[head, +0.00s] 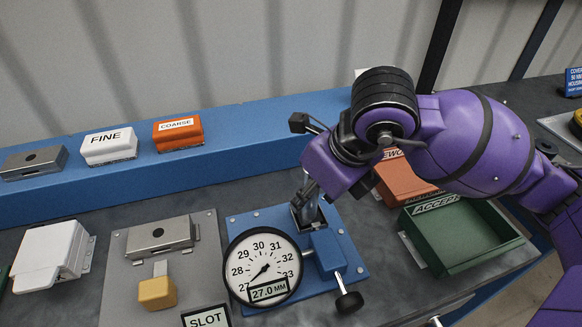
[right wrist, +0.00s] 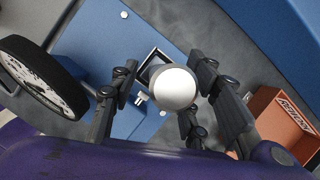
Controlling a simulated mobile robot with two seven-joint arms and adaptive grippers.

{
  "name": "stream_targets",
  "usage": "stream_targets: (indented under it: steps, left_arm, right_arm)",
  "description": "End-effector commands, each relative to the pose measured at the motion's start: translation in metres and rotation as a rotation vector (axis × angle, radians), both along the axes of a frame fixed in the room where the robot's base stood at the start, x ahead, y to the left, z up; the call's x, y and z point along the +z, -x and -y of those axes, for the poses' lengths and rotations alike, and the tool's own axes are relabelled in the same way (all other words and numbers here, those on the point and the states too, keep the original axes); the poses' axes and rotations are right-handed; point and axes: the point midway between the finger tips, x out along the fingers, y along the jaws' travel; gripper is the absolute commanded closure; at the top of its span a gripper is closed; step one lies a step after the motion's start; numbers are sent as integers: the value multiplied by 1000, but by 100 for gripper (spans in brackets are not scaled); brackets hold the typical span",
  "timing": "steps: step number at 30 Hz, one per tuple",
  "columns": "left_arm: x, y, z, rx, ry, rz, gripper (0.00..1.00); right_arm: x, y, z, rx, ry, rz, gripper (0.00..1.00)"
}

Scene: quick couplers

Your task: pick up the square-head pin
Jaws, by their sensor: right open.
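My right gripper (head: 306,200) reaches down over the blue gauge fixture (head: 272,218). In the right wrist view its fingers (right wrist: 170,84) stand apart around a pale, round-topped part (right wrist: 175,88). This part sits over or beside a square, dark pocket (right wrist: 152,62). I see gaps between the part and the fingers, and no clear grip. Its lower portion is hidden, so I cannot tell whether it is the square-head pin. No square head shows clearly in either view. My left gripper is out of view.
A round dial gauge (head: 262,268) reading 27.0 MM stands at the fixture's front left. A green ACCEPT tray (head: 470,258) and an orange tray (head: 398,182) lie to the right. A yellow block (head: 157,292) and a metal slot block (head: 160,235) are left. FINE and COARSE boxes stand behind.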

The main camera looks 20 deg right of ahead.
Motion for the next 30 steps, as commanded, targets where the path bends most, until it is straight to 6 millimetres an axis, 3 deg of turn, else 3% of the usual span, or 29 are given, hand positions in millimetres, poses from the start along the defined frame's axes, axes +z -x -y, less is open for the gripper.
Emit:
stream_targets:
  steps: [3,11,21,30]
  left_arm:
    - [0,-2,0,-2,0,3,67]
    - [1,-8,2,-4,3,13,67]
    - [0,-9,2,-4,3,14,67]
    - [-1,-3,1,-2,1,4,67]
  right_arm:
    - [-11,-4,-2,-1,-1,-1,57]
    - [-13,-5,-2,0,1,0,57]
    - [-13,-4,-2,0,0,0,100]
    - [-11,-5,-3,0,-3,4,100]
